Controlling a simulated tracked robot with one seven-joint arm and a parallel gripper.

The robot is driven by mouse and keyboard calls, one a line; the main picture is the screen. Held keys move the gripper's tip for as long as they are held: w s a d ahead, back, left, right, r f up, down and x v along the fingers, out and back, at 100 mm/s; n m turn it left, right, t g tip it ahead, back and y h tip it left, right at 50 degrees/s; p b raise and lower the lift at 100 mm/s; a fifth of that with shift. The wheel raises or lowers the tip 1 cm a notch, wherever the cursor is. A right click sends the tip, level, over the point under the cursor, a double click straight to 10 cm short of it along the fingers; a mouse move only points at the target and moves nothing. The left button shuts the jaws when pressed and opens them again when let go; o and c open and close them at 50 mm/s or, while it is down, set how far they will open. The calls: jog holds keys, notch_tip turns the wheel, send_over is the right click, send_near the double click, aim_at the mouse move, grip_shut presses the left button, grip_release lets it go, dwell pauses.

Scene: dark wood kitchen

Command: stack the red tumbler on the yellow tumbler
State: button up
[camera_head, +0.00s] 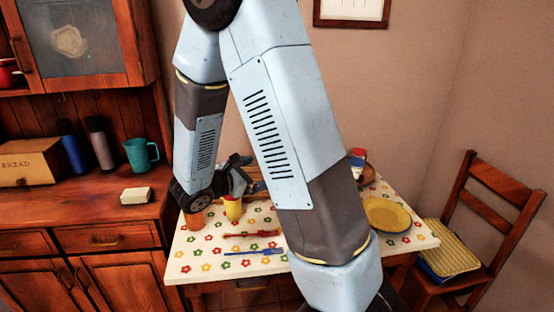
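The yellow tumbler (233,211) stands upright on the flowered tablecloth, left of the middle of the table. A small red patch (231,198) shows at its top; I cannot tell if this is the red tumbler sitting in it or only its rim. An orange-red tumbler (194,220) stands to its left, partly under my wrist. My gripper (246,174) is just above and right of the yellow tumbler, small and dark against the table. Its fingers are too unclear to tell whether they are open or shut, or touching anything.
A red-handled utensil (252,234) and a blue fork (255,252) lie in front. A yellow plate (387,215) is at the right; a blue, white and red container (357,157) is behind. My arm hides the table's middle. A chair (492,210) stands right, a counter left.

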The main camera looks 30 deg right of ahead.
jog(key=s+d+r+m+g+y, duration=0.2)
jog(key=s+r+m+g+y, duration=0.15)
jog(key=s+m, duration=0.3)
jog(key=s+d+r+m+g+y, duration=0.25)
jog(key=s+r+m, duration=0.2)
jog(key=s, duration=0.35)
jog(key=s+a+r+m+t+y, duration=0.6)
jog(key=s+a+r+m+y, duration=0.1)
jog(key=a+y, duration=0.1)
jog(key=shift+s+r+y, duration=0.15)
jog(key=shift+r+y, duration=0.2)
jog(key=shift+y, duration=0.05)
